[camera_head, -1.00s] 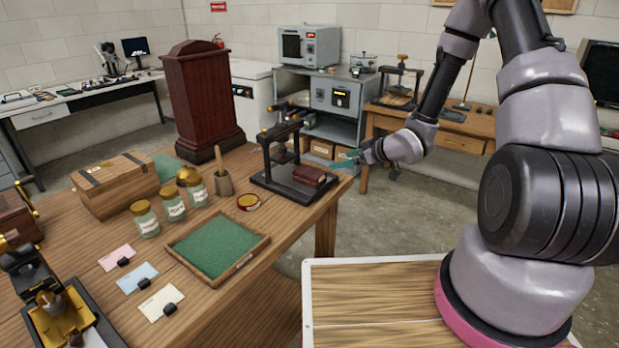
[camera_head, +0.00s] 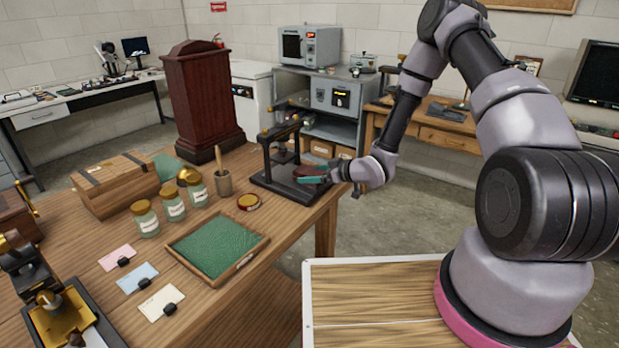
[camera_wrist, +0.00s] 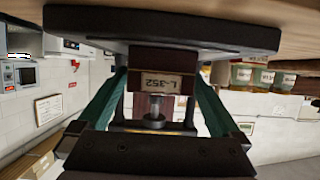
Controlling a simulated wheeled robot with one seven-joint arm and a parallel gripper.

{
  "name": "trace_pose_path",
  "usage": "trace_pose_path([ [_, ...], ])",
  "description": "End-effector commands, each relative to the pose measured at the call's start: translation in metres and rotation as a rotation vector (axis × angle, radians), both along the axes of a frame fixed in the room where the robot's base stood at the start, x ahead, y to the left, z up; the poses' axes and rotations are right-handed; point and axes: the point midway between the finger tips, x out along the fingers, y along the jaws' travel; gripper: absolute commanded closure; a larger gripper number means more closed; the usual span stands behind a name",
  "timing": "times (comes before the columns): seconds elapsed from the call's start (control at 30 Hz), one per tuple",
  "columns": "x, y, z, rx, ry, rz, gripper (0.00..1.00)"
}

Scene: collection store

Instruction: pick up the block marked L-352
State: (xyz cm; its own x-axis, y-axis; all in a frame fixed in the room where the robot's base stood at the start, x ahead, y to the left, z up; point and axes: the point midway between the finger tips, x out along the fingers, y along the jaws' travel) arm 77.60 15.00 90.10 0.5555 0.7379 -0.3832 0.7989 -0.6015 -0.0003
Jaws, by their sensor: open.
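The block marked L-352 (camera_wrist: 160,62) is dark red-brown with a pale label, which reads upside down in the wrist view. It sits on the black base (camera_head: 272,188) of a small press on the wooden table. In the head view the block (camera_head: 306,169) is partly hidden by a teal finger. My gripper (camera_head: 318,178) is at the right edge of the press base, low over it. In the wrist view the fingers of my gripper (camera_wrist: 160,85) are open, one on each side of the block's outline. I cannot tell how far the tips reach along it.
The press frame (camera_head: 276,150) with its post stands just left of the block. Floor is free right of the table.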

Motion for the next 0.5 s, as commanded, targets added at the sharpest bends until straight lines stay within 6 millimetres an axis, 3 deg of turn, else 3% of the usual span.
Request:
trace_pose_path([
  [0.13,0.0087,0.0115,-0.0054,0.000,-0.002,0.002,0.00],
  [0.37,0.0105,0.0126,-0.0058,0.000,-0.001,0.000,0.00],
  [0.4,0.0105,0.0126,-0.0058,0.000,-0.001,0.000,0.04],
  [0.5,0.0103,0.0125,-0.0058,0.001,-0.001,0.000,0.42],
])
